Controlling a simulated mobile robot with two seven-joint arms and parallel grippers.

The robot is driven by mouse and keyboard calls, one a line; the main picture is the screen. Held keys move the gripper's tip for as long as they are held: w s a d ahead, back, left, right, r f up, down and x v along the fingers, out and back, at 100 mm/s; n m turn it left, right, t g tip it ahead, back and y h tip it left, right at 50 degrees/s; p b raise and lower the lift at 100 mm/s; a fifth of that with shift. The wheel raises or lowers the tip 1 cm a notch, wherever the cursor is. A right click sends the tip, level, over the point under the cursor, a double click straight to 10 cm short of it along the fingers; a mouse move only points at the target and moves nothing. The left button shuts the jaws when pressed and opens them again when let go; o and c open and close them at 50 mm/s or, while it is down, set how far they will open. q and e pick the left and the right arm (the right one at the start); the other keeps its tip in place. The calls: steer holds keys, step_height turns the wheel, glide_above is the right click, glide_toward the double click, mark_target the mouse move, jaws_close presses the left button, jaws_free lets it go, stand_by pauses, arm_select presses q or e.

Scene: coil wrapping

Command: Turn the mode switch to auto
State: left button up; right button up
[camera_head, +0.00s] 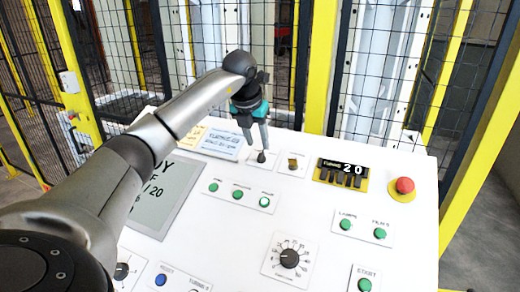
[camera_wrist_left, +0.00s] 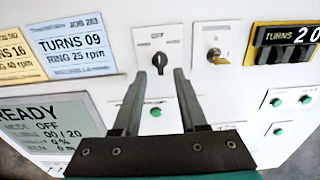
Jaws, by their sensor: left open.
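The mode switch is a black rotary knob (camera_wrist_left: 160,62) on a small white plate, near the console's back edge. Its pointer stands roughly upright in the left wrist view, and the lettering above it is too blurred to read fully. In the head view the knob (camera_head: 261,157) sits just below my left gripper (camera_head: 257,145). The gripper is open, and in the left wrist view its fingertips (camera_wrist_left: 159,72) stand on either side of the knob with gaps visible. Contact cannot be told. The display (camera_wrist_left: 40,130) reads READY and mode OFF.
A brass key switch (camera_wrist_left: 214,56) sits right of the knob, then a turns counter (camera_head: 341,173) showing 20 and a red emergency button (camera_head: 404,186). Job cards (camera_head: 218,143) lie left. Green buttons (camera_head: 238,194) and a speed dial (camera_head: 289,258) are nearer. Mesh fencing stands behind.

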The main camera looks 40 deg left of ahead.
mark_target(260, 154)
arm_select(q)
steer(key=x, duration=0.5)
steer(key=shift+r, duration=0.1)
jaws_close()
stand_by(0.5)
